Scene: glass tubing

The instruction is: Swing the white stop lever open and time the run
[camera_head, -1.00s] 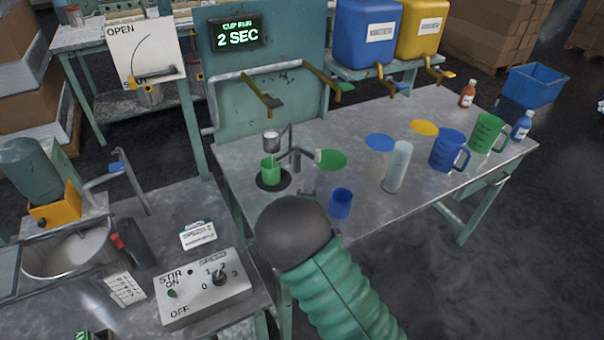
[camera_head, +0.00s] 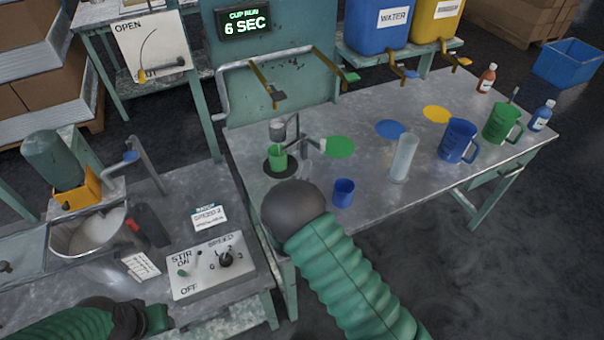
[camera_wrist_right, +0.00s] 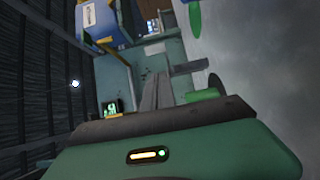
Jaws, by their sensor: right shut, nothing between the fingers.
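The small metal cup (camera_head: 278,130) hangs on a stand above a green beaker (camera_head: 278,158) on a dark round pad. A white tip (camera_head: 322,144), which looks like the stop lever, shows beside the stand at the edge of the green disc; its exact angle is hard to tell. My right gripper (camera_head: 306,168) is shut and empty just in front of the stand, partly hidden by its dark wrist; its closed fingers show in the right wrist view (camera_wrist_right: 157,92). The timer display (camera_head: 244,22) reads "CUP RUN 6 SEC". My left gripper (camera_head: 150,319) is low at the left, its fingers unclear.
A blue cup (camera_head: 344,192), clear cylinder (camera_head: 404,158), blue jug (camera_head: 458,141) and green jug (camera_head: 502,123) stand on the table to the right. A stir control box (camera_head: 212,265) is at left.

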